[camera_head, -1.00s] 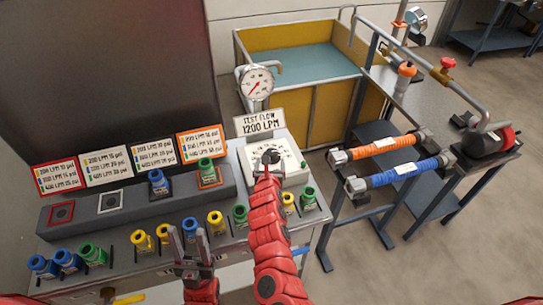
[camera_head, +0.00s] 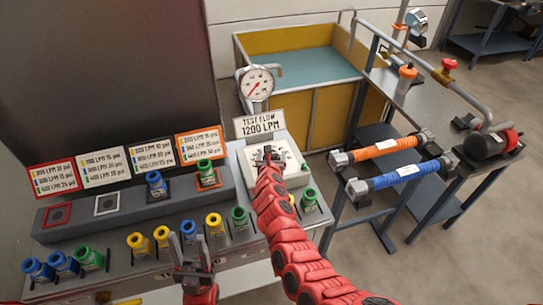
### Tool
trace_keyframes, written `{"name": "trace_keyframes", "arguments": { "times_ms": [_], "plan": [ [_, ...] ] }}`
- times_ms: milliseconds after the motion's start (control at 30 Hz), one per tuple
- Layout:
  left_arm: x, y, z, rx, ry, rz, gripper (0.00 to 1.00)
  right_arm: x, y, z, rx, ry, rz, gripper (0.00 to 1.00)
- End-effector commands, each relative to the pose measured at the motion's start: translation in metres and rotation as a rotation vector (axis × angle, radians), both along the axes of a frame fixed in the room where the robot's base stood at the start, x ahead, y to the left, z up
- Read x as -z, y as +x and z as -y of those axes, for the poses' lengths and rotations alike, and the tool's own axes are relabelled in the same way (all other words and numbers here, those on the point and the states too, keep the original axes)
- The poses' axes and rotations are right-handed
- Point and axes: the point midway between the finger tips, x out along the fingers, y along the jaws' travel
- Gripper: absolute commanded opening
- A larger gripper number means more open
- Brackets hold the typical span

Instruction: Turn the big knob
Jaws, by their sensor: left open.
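The big knob (camera_head: 275,157) is dark and sits on a white dial plate (camera_head: 293,166) with markings, on the bench's sloped top. My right gripper (camera_head: 267,155) is at the knob and covers much of it. Its fingers are small and partly hidden, so I cannot tell whether they grip it. My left gripper (camera_head: 188,248) is open and empty at the bottom, in front of the bench, with its two fingers upward.
A "TEST FLOW 1200 LPM" sign (camera_head: 260,124) and a round gauge (camera_head: 256,83) stand behind the dial. Several blue, yellow and green nozzles line the bench, with one green nozzle (camera_head: 239,217) close to my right arm. Orange (camera_head: 385,147) and blue (camera_head: 405,175) hoses are at right.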

Motion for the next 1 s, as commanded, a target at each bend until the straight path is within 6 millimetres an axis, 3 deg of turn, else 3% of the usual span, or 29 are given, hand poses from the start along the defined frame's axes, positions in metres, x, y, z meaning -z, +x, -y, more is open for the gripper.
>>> {"name": "trace_keyframes", "arguments": {
  "times_ms": [67, 500, 767, 1000],
  "plan": [
    [0.000, 0.000, 0.000, 0.000, 0.000, 0.000, 0.50, 0.000, 0.000, 0.000, 0.000, 0.000, 0.000, 0.82],
    [0.000, 0.000, 0.000, 0.000, 0.000, 0.000, 0.50, 0.000, 0.000, 0.000, 0.000, -0.001, 0.000, 0.03],
    [-0.009, 0.000, 0.000, 0.000, 0.000, 0.000, 0.50, -0.003, 0.000, 0.001, -0.026, 0.001, -0.001, 0.01],
    [-0.039, 0.000, 0.000, 0.000, 0.000, 0.000, 0.50, -0.007, 0.000, 0.005, -0.139, 0.001, -0.004, 0.01]
  ]
}}
